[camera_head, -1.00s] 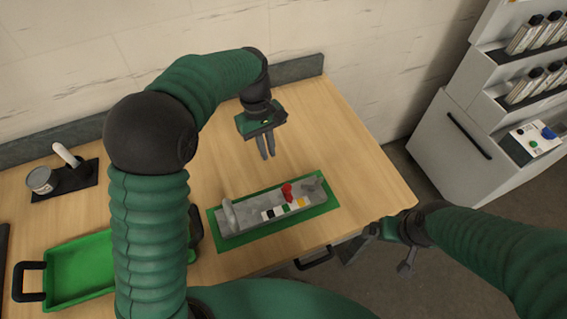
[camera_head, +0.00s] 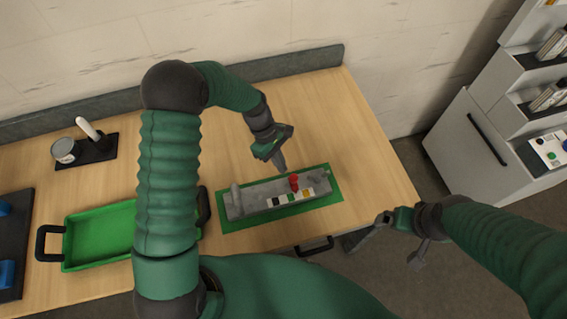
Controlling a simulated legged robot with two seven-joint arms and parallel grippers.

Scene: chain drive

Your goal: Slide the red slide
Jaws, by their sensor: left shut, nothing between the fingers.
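The red slide (camera_head: 294,181) stands up from the grey fixture (camera_head: 257,193), right of its middle. The fixture lies on a green mat (camera_head: 331,196) on the wooden table. Small black, green and yellow blocks on a white strip sit in front of the red slide. My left gripper (camera_head: 282,171) is shut and empty, its fingertips pointing down just behind and left of the red slide. I cannot tell whether they touch the fixture. My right gripper (camera_head: 358,240) is off the table's front right edge; its finger gap is not clear.
A green tray (camera_head: 66,240) with black handles stands at the left. Behind it, a can (camera_head: 66,151) and a white-handled tool (camera_head: 91,131) sit on a dark mat. A white cabinet (camera_head: 476,150) stands to the right. The table right of the fixture is clear.

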